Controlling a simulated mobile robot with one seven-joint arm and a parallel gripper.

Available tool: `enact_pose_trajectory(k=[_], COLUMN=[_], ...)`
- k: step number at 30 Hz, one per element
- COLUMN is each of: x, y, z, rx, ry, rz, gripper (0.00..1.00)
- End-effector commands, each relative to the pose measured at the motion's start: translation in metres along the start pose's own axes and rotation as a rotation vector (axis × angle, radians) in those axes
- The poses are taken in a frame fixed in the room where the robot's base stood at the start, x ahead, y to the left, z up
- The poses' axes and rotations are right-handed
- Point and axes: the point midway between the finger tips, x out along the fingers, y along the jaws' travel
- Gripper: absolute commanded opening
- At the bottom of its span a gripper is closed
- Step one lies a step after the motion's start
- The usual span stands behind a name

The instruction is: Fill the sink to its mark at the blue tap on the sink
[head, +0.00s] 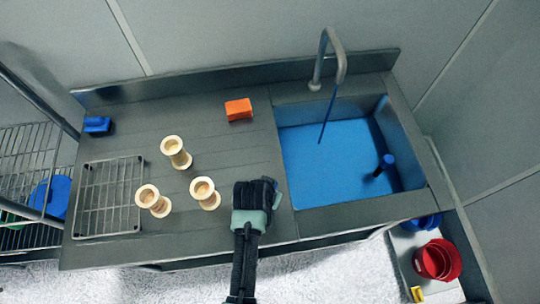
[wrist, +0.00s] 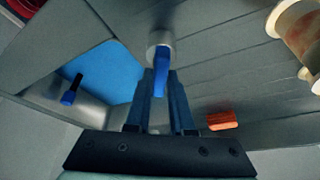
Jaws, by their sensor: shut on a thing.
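The sink (head: 420,190) is at the right of the counter in the head view, with a curved metal spout (head: 341,62) behind it. A thin blue stream (head: 328,115) runs down from the spout. Blue water (head: 325,165) covers the sink bottom; I cannot make out the mark. In the wrist view, my gripper (wrist: 160,82) is shut on the blue tap handle (wrist: 161,70), which joins a round pale base (wrist: 159,42). In the head view, my gripper (head: 257,192) is just left of the sink and hides the tap. A blue-topped dark post (head: 386,161) stands in the sink.
Several pale spool-shaped pieces (head: 176,151) stand on the counter left of my gripper. A wire rack (head: 108,197), a blue block (head: 97,125) and an orange block (head: 238,109) are also there. Red tubs (head: 437,260) sit low at the right.

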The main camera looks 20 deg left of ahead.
Motion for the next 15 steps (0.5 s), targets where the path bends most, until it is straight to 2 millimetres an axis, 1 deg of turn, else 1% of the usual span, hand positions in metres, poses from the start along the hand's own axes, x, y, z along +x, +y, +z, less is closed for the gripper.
enact_pose_trajectory(k=[14,15], x=[-0.0001,-0.0001], y=[-0.0001,-0.0001], z=[-0.0001,-0.0001], rx=[0.016,0.016], ry=[0.000,0.000], rz=[0.006,0.006], gripper=[0.00,0.27])
